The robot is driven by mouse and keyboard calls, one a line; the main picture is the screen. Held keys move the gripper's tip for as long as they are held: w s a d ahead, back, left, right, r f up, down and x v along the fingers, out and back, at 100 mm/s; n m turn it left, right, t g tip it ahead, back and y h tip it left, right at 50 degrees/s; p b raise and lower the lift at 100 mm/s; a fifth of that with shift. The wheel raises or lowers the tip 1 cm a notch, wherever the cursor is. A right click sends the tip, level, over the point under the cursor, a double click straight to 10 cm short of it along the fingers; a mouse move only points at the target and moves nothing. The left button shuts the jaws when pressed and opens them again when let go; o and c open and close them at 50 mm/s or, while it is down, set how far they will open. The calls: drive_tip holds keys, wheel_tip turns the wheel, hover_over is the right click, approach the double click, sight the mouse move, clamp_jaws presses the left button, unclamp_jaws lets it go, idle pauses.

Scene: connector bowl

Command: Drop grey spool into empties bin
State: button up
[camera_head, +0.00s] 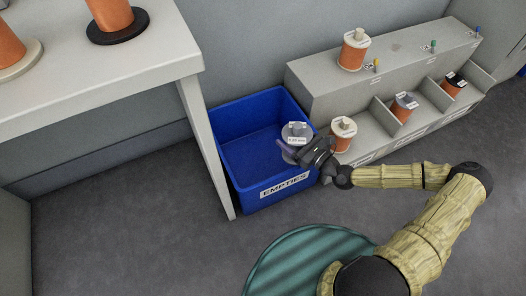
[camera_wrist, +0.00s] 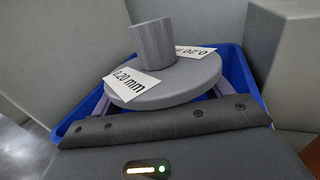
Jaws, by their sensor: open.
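The grey spool (camera_head: 295,131), with white 0.20 mm labels on its top flange, shows over the right part of the blue EMPTIES bin (camera_head: 284,188). In the wrist view the spool (camera_wrist: 165,82) fills the upper middle, its grey hub upright. My gripper (camera_head: 290,151) is open, its fingers on either side of the spool below the top flange. Whether they touch the spool is hidden. The blue bin (camera_wrist: 241,77) shows behind the spool in the wrist view. The spool's lower part is mostly hidden, so I cannot tell its height above the bin floor.
A pale table (camera_head: 150,62) with copper spools stands left of the bin. A grey stepped rack (camera_head: 318,92) stands to the right, with several copper spools, including one with a white flange (camera_head: 343,130) close to my gripper. The visible bin floor is empty.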

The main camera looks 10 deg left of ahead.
drive_tip(key=shift+v, duration=1.15)
